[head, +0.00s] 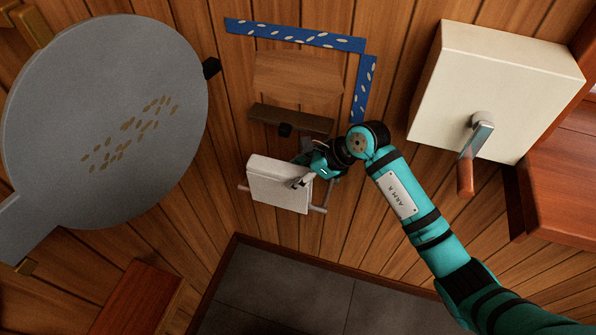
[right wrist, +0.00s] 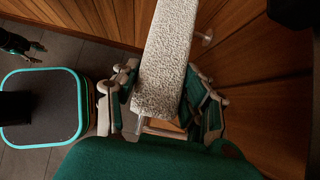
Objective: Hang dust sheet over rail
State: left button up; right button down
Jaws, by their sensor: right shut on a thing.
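The dust sheet (head: 278,190) is a white, folded, thick-looking cloth in front of the wood wall, in the middle of the head view. The metal rail (head: 320,210) shows at both sides of the sheet's lower part; the sheet hides its middle. I cannot tell whether the sheet rests on the rail or is only held in front of it. My right gripper (head: 302,181) is shut on the sheet's right side. In the right wrist view the textured sheet (right wrist: 168,55) runs between the fingers. A small teal-and-dark gripper (right wrist: 30,46), probably my left, shows there, blurred.
A dark wooden ledge (head: 290,119) juts from the wall above the sheet. A large grey round panel (head: 110,60) is at left. A cream box (head: 490,85) with a lever handle (head: 476,150) is at right. Grey floor (head: 280,290) lies below.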

jog(key=shift+f+b, duration=0.5)
jog(key=shift+f, duration=0.3)
jog(key=shift+f+b, duration=3.65)
jog(key=shift+f, duration=0.7)
jog(key=shift+f+b, duration=0.35)
jog(key=c, duration=0.6)
grip_release()
jog(key=shift+d+r, duration=0.1)
jog(key=v, duration=0.7)
jog(key=shift+r, duration=0.15)
